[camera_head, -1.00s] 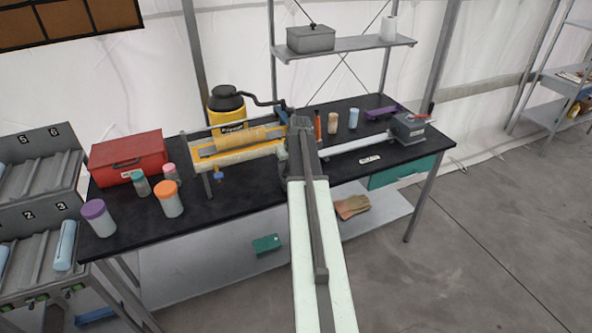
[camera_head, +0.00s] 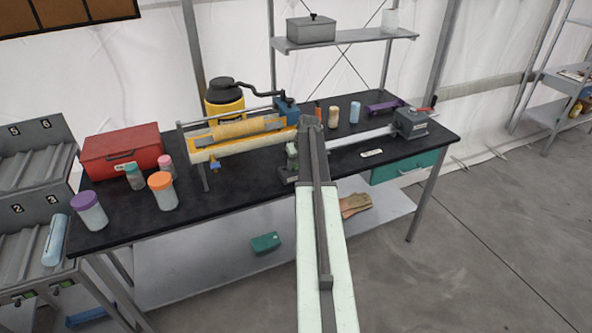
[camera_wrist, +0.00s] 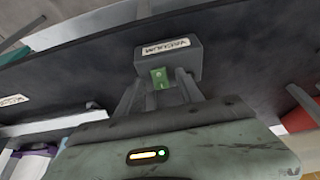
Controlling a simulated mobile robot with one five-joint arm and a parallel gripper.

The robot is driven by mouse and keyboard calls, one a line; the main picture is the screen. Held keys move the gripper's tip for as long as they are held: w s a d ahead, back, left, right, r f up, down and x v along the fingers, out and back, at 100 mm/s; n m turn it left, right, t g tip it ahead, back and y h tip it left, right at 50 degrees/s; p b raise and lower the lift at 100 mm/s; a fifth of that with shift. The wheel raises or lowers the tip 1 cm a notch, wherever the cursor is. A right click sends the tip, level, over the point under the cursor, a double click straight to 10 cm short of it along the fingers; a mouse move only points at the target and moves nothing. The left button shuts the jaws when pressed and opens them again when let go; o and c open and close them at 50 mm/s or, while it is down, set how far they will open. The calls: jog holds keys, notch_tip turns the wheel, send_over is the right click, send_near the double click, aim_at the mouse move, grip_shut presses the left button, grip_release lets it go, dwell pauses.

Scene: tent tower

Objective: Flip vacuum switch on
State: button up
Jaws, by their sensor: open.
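A small grey box with a white label (camera_wrist: 164,47) fills the upper middle of the wrist view. The label is upside down and I cannot read it surely. A small green tab (camera_wrist: 159,77), which looks like a switch, sits on the box's near face. My gripper (camera_wrist: 158,92) is open, one dark finger on each side of the tab. I cannot tell if they touch. A yellow canister with a black lid (camera_head: 225,102), perhaps the vacuum, stands at the back.
The black table (camera_head: 225,205) carries a red case (camera_head: 122,152), several lidded jars, a yellow roller device (camera_head: 240,135) and a grey device (camera_head: 410,124) at the right. A shelf (camera_head: 350,44) stands behind. A slotted rack (camera_head: 30,160) stands at left. Floor at right is clear.

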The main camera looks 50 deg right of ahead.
grip_shut()
jog(key=shift+w+d+r+g+y+p, duration=0.15)
jog(key=shift+w+r+g+y+p, duration=0.2)
jog(key=shift+g+p, duration=0.25)
jog(key=shift+w+f+g+p, duration=0.15)
jog(key=shift+g+p, duration=0.25)
jog(key=shift+g, duration=0.2)
jog(key=shift+g+y, duration=0.25)
jog(key=shift+g, duration=0.05)
grip_release()
